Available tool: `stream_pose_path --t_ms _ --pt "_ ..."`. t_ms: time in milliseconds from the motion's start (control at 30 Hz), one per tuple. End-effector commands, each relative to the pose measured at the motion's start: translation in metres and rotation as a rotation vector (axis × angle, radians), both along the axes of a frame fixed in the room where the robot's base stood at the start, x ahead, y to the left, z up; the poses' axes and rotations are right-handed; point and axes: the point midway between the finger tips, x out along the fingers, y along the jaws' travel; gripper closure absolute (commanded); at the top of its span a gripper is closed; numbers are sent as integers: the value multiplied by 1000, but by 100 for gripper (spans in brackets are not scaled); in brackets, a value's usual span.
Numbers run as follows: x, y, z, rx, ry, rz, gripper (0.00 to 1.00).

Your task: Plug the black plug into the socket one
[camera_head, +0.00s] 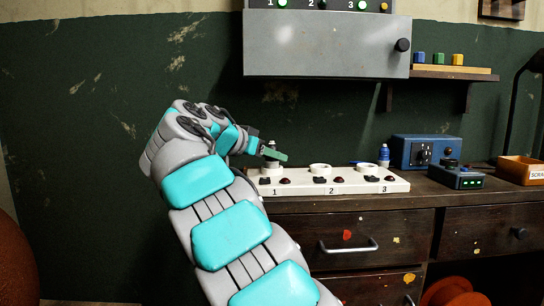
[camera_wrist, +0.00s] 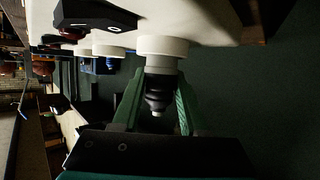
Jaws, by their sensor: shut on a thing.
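A white socket board (camera_head: 345,187) lies on the dark bench, with numbers 1, 2 and 3 on its front. Socket one (camera_head: 270,171) is the round white ring at its left end, partly covered by my gripper (camera_head: 270,152). In the wrist view my gripper (camera_wrist: 158,85) has its green fingers on both sides of the black plug (camera_wrist: 157,91) and is shut on it. A grey part of the plug meets the round white socket ring (camera_wrist: 163,46), lined up with it; how deep it sits cannot be seen. The plug is largely hidden in the head view.
Socket two (camera_head: 320,169) and socket three (camera_head: 367,168) look empty. Black switches and red lamps sit by the sockets. A blue box (camera_head: 424,151) and a dark control box (camera_head: 456,177) stand to the right. A grey cabinet (camera_head: 327,44) hangs on the wall above.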

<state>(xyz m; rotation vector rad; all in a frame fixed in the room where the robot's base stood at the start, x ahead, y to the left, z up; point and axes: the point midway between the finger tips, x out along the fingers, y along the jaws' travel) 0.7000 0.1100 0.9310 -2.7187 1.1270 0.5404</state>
Motion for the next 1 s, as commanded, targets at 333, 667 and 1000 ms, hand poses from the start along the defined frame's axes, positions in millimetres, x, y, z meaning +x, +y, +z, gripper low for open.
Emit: stream_pose_path --t_ms 333,667,1000 --pt "0 0 -2 1 -1 0 100" --pt "0 0 -7 1 -1 1 100" --pt "0 0 -8 1 1 0 35"
